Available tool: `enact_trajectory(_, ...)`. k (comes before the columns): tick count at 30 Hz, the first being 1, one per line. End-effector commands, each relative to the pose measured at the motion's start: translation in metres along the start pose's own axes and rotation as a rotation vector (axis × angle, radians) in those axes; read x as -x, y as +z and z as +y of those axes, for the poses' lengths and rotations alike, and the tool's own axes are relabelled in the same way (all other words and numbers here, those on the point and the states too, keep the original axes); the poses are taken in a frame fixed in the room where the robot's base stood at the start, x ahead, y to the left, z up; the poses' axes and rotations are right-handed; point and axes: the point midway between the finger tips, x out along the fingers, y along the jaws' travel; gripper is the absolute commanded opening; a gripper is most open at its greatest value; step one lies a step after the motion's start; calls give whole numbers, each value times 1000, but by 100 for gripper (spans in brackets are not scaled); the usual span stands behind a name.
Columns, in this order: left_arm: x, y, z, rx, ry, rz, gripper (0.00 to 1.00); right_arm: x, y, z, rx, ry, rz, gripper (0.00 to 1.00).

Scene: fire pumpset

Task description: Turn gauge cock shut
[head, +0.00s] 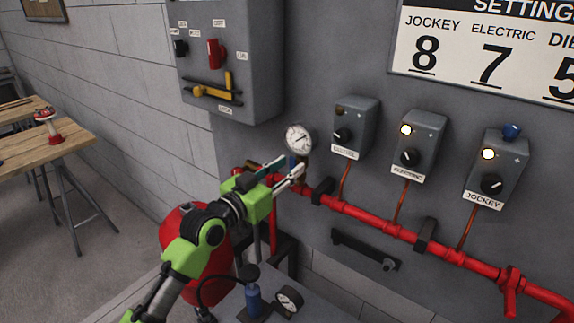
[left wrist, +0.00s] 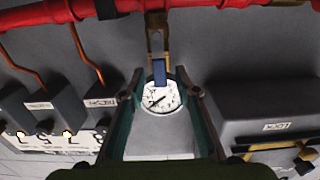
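The gauge cock's blue lever (left wrist: 159,72) hangs on a brass fitting (left wrist: 157,30) in the left wrist view, where the picture is upside down. The lever lies in line with the fitting, with the round white gauge (left wrist: 160,97) beyond it. In the head view the gauge (head: 299,138) stands above the red pipe, and a bit of the blue lever (head: 291,161) shows between my fingers. My left gripper (head: 290,166) is open; its fingertips (left wrist: 160,80) lie either side of the lever, with a gap on both sides. My right gripper is not in view.
The red pipe (head: 372,228) runs along the wall. Three grey control boxes (head: 353,127) stand to the right, and a larger grey panel (head: 230,60) with a yellow handle is above left. A loose gauge (head: 289,300) and a blue bottle-like item (head: 253,298) stand below.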

Motion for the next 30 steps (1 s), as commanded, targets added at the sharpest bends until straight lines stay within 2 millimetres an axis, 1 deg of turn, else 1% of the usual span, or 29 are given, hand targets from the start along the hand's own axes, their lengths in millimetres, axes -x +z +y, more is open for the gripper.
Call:
enact_trajectory(9, -3, 0, 0, -1, 0, -1, 30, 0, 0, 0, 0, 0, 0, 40)
enact_trajectory(10, -3, 0, 0, -1, 0, -1, 25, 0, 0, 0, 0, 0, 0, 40)
enact_trajectory(11, -2, 0, 0, -1, 0, -1, 17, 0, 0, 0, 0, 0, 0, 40)
enact_trajectory(12, -2, 0, 0, -1, 0, -1, 6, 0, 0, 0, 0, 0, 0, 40)
enact_trajectory(13, -2, 0, 0, -1, 0, -1, 0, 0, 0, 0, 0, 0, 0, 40)
enact_trajectory(23, -2, 0, -1, 15, 0, -1, 0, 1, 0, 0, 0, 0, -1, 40)
enact_trajectory(30, -2, 1, -6, 113, 0, -1, 0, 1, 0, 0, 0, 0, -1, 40)
